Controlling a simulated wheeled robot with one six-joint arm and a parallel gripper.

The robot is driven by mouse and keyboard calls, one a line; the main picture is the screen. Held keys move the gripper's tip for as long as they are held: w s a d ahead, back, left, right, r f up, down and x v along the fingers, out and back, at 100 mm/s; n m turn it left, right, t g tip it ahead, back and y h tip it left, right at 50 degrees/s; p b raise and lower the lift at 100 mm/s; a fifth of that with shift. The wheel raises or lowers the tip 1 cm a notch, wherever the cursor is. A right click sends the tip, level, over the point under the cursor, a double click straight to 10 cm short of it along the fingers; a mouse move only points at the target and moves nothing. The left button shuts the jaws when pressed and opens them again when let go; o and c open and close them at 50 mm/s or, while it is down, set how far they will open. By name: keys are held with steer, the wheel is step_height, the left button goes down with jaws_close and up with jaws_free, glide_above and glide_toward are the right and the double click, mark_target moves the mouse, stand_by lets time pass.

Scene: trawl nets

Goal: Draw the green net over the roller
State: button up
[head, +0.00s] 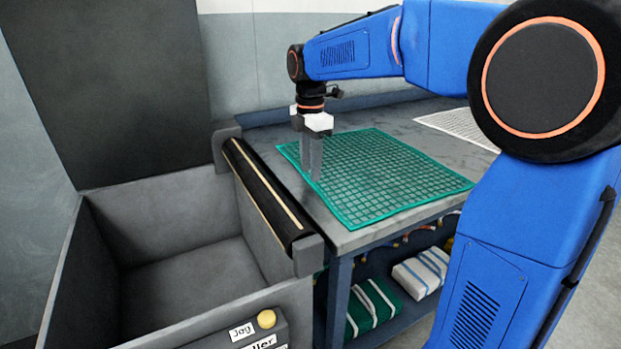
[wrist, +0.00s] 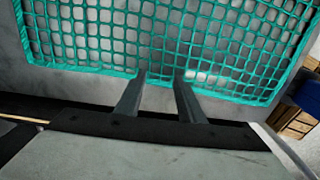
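The green net (head: 385,178) lies flat on the grey bench top, with a teal border and a square mesh. The roller (head: 264,192) is a dark bar with a pale lengthwise stripe, along the bench's left edge beside the bin. The net's left edge lies apart from the roller, with bare bench between. My gripper (head: 314,178) points down at the net's left edge. In the wrist view the fingers of my gripper (wrist: 161,75) are apart, tips at the border of the net (wrist: 82,68). Whether the tips touch the net I cannot tell.
A deep grey bin (head: 160,185) stands left of the roller, with a yellow knob (head: 266,319) and partly readable labels in front. A white net (head: 465,125) lies on the bench at the back right. Folded green (head: 372,306) and white (head: 421,272) bundles sit on the shelf below.

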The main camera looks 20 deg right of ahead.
steer(key=shift+f, duration=0.25)
jaws_close()
stand_by(0.3)
step_height(320, 180, up, 7)
stand_by(0.4)
steer(key=shift+f, duration=0.1)
